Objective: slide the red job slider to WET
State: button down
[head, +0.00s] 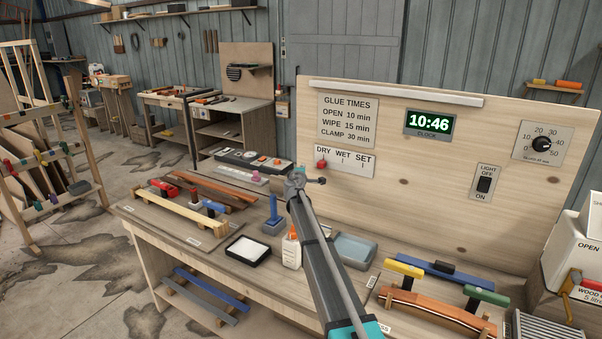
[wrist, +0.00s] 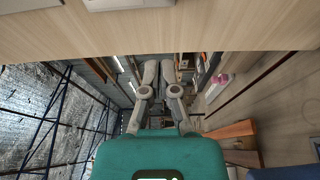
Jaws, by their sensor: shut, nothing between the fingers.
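The red job slider (head: 321,164) is a small red knob at the left end of the white DRY WET SET plate (head: 350,165), below the word DRY. The plate is fixed low on the left of the upright wooden board. My gripper (head: 305,176) is in front of the board, just left of and below the red knob in the head view. Its grey fingers (wrist: 159,72) are shut and empty in the wrist view. The knob cannot be seen in the wrist view. I cannot tell whether the fingers touch the board.
The board (head: 420,200) also carries a glue times sign (head: 347,121), a clock (head: 429,123), a light switch (head: 484,184) and a dial (head: 541,144).

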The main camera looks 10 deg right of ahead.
aim_at(333, 165)
jog(key=x, duration=0.4)
jog(key=shift+w, duration=0.35)
jog(key=s+d, duration=0.2)
jog(key=shift+d, duration=0.25)
jog(key=shift+s+d, duration=0.2)
jog(key=shift+d, duration=0.25)
jog(key=s+d, duration=0.1)
jog(key=d, duration=0.1)
jog(key=s+d, duration=0.4)
jog(key=d, duration=0.1)
jog(key=shift+w+a, duration=0.1)
jog(key=shift+a, duration=0.05)
